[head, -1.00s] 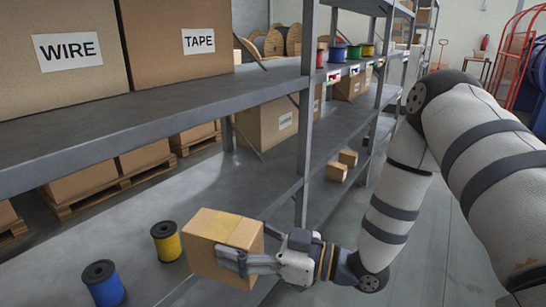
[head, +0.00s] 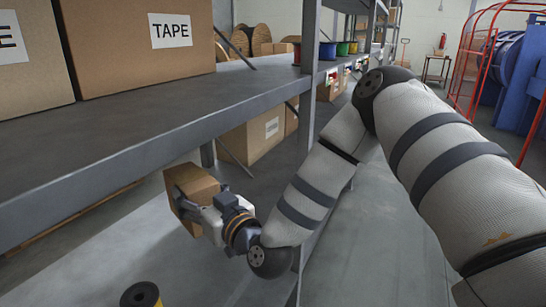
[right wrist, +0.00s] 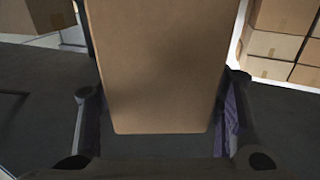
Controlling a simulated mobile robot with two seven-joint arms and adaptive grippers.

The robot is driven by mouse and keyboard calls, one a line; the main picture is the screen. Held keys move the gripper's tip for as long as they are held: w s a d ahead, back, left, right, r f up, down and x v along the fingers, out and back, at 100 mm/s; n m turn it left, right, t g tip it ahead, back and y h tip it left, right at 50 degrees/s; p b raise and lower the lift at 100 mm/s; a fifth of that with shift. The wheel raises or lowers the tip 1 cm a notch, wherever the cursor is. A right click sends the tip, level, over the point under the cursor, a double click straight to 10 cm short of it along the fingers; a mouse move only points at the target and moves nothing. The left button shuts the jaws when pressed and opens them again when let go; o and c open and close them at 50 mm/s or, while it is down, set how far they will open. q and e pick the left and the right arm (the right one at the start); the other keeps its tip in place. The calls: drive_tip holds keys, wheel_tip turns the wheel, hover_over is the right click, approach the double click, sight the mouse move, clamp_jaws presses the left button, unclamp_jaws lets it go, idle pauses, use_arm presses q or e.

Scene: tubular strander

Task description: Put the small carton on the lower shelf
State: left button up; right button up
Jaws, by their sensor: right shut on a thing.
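The small carton (head: 190,188) is a plain brown box. My right gripper (head: 192,207) is shut on it, and it shows tilted in the head view, under the front edge of the upper shelf. The lower shelf (head: 205,283) is a grey metal surface below it. I cannot tell whether the carton touches the shelf. In the right wrist view the carton (right wrist: 160,70) fills the middle between the two fingers (right wrist: 160,118). My left gripper is not in view.
The upper shelf (head: 130,125) holds a large TAPE box (head: 140,50) and is close above my right gripper. A grey upright post (head: 308,90) stands right of it. A yellow-and-black spool (head: 141,296) sits at the bottom. A larger carton (head: 258,135) is farther back.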

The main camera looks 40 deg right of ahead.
drive_tip(key=w+d+f+b, duration=0.1)
drive_tip(key=d+f, duration=0.2)
drive_tip(key=f, duration=0.1)
drive_tip(key=w+d+f+b, duration=0.1)
drive_tip(key=w+d+f, duration=0.1)
drive_tip(key=d+f, duration=0.2)
drive_tip(key=w+d+f+b, duration=0.1)
drive_tip(key=d+f, duration=0.3)
drive_tip(key=shift+w+f, duration=0.2)
drive_tip(key=shift+r, duration=0.2)
drive_tip(key=shift+f, duration=0.15)
drive_tip(key=o, duration=1.6)
drive_tip(key=shift+f, duration=0.1)
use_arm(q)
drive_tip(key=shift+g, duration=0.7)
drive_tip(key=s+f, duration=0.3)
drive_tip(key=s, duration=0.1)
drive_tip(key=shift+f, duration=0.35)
